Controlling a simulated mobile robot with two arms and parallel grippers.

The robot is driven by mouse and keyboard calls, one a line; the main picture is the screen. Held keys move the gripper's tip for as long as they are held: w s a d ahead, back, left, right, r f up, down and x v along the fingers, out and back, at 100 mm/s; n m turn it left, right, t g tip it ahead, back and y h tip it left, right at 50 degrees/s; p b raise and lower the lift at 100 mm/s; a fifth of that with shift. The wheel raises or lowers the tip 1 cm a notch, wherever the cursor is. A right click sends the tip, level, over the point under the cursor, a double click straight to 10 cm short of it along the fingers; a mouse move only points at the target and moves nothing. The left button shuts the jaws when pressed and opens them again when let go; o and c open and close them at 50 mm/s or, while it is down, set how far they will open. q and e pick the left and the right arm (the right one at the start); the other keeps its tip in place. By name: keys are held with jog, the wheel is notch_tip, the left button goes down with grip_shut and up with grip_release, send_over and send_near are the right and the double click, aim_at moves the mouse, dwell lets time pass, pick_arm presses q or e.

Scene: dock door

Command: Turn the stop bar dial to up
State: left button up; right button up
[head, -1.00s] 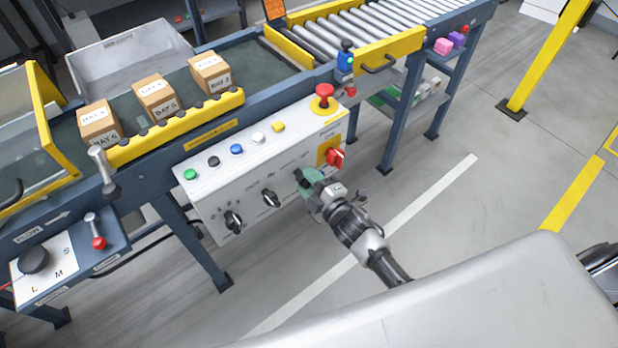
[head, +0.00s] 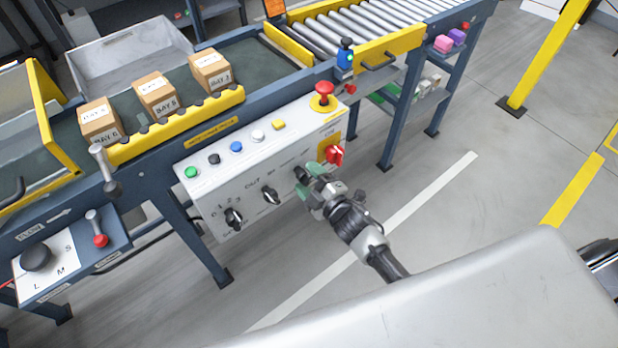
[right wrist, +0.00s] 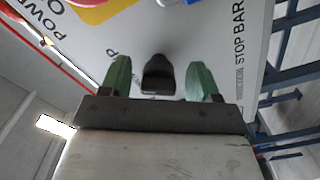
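The stop bar dial is a black knob (head: 299,174) at the right end of the dial row on the white control panel (head: 215,190). In the right wrist view the knob (right wrist: 158,75) sits between the two green fingers of my right gripper (right wrist: 158,82), with a gap on each side. The gripper (head: 308,187) is open, just in front of the dial in the head view. The words STOP BAR show at the right in the wrist view. Part of a label ending in P shows left of the knob. I cannot tell which mark the knob points to. My left gripper is not in view.
Two other black dials (head: 233,217) (head: 270,195) sit left on the panel. A red switch (head: 334,154) and a red mushroom button (head: 324,92) are close by, above right. Boxes (head: 155,95) stand on the conveyor above. The floor right of the panel is clear.

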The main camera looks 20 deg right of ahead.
jog(key=v, duration=1)
jog(key=shift+s, duration=0.4)
jog(key=shift+d, duration=0.15)
jog(key=s+d+f+m+g+h+p, duration=0.2)
jog(key=s+f+m+g+h+p, duration=0.15)
jog(key=s+f, duration=0.5)
jog(key=s+d+f+m+g+h+p, duration=0.1)
jog(key=s+f+m+g+h+p, duration=0.3)
jog(key=f, duration=0.7)
jog(key=s+f+m+g+p, duration=0.1)
jog(key=s+f+m+g, duration=0.1)
jog(key=s, duration=0.5)
jog(key=s+d+f+m+g+y, duration=0.1)
jog(key=s+f+m+g, duration=0.1)
jog(key=s, duration=0.5)
jog(key=s+f+m+g+p, duration=0.1)
jog(key=s+f+m+g, duration=0.1)
jog(key=s, duration=0.5)
jog(key=shift+s+d+f+g+p, duration=0.25)
jog(key=shift+f+g, duration=0.3)
jog(key=shift+g, duration=0.7)
jog(key=shift+w, duration=0.15)
